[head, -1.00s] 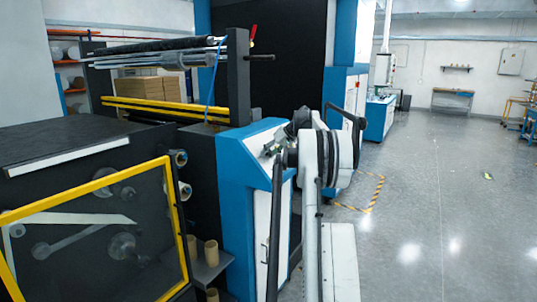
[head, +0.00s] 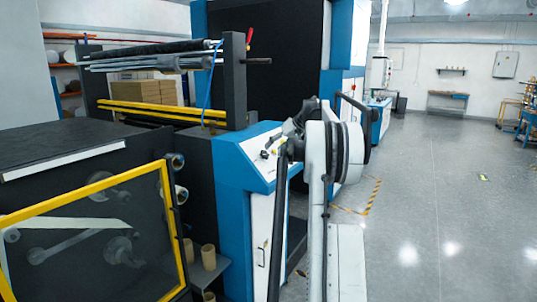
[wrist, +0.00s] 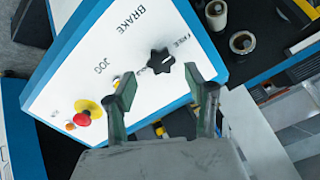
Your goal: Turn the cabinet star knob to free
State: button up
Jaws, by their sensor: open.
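The black star knob (wrist: 160,62) sits on the white sloped panel (wrist: 62,88) of the cabinet, in the wrist view. In the picture, the knob appears between and just beyond the fingertips; nothing is held. I cannot tell the remaining distance or the knob's setting. In the head view the blue and white cabinet (head: 232,190) stands in the middle, and my arm hides most of the gripper.
A red button on a yellow base (wrist: 84,116) is on the same panel, left of my fingers. Rolls (wrist: 242,42) lie beyond the cabinet's edge. A yellow-framed guard (head: 168,220) stands at left in the head view. Open floor (head: 430,210) lies at right.

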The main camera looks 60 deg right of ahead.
jog(key=v, duration=0.5)
dwell(0.5)
jog(key=w+a+r, duration=0.2)
jog(key=w+a, duration=0.4)
jog(key=a, duration=0.6)
jog(key=a+n+g+b, duration=0.2)
jog(key=a, duration=3)
jog(key=s+a+f+n+b, duration=0.1)
jog(key=s+a+f, duration=0.3)
jog(key=s+a, duration=0.3)
jog(key=s+a+f+b, duration=0.1)
jog(key=s+a+f, duration=0.3)
jog(key=a, duration=0.6)
jog(key=s+a+f+n, duration=0.1)
jog(key=s+a+f, duration=0.3)
jog(key=s+a, duration=0.3)
jog(key=s+a+f+n, duration=0.1)
jog(key=s+a+f, duration=0.4)
jog(key=f, duration=0.3)
jog(key=shift+s+a+h+b, duration=0.3)
jog(key=shift+s+a+b, duration=0.15)
jog(key=shift+s, duration=0.35)
